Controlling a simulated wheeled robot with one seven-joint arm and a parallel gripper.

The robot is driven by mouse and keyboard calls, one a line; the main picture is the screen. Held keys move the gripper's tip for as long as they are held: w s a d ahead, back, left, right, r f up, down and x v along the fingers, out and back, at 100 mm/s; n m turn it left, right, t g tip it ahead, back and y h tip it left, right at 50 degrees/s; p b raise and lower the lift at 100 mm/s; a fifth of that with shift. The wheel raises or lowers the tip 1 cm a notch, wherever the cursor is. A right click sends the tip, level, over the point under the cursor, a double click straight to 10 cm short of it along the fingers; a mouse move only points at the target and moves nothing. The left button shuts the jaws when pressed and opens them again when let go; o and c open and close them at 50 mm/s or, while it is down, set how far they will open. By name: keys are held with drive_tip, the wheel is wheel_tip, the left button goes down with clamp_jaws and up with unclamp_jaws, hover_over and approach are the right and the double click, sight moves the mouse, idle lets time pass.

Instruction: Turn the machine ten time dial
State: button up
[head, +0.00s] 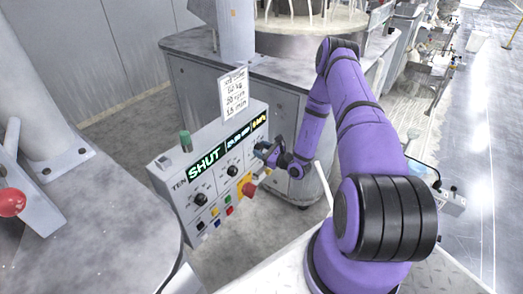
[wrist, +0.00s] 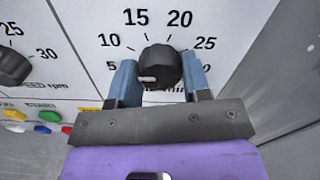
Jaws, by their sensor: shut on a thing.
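The time dial (wrist: 163,62) is a black knob in the wrist view, on a scale with 5, 10, 15, 20 and 25 and partly hidden "min" lettering. Its white mark sits at the lower left of the knob. My gripper (wrist: 158,78) has one blue finger on each side of the dial and is shut on it. In the head view my gripper (head: 263,150) is at the right end of the panel (head: 172,205) labelled TEN and hides this dial. The panel's large green display (head: 206,163) reads SHUT.
Two other black dials, the left (head: 201,199) and the middle (head: 232,171), sit on the panel. Coloured buttons and a red mushroom button (head: 249,190) are below. A card (head: 234,95) with kg, rpm and min values stands above. A red-knobbed lever (head: 12,202) is at left.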

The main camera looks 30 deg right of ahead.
drive_tip(key=m, duration=1.4)
drive_tip(key=shift+s+f, duration=0.1)
idle(0.4)
drive_tip(key=o, duration=0.9)
drive_tip(key=v, duration=1)
drive_tip(key=shift+s+d, duration=0.15)
drive_tip(key=shift+s, duration=0.2)
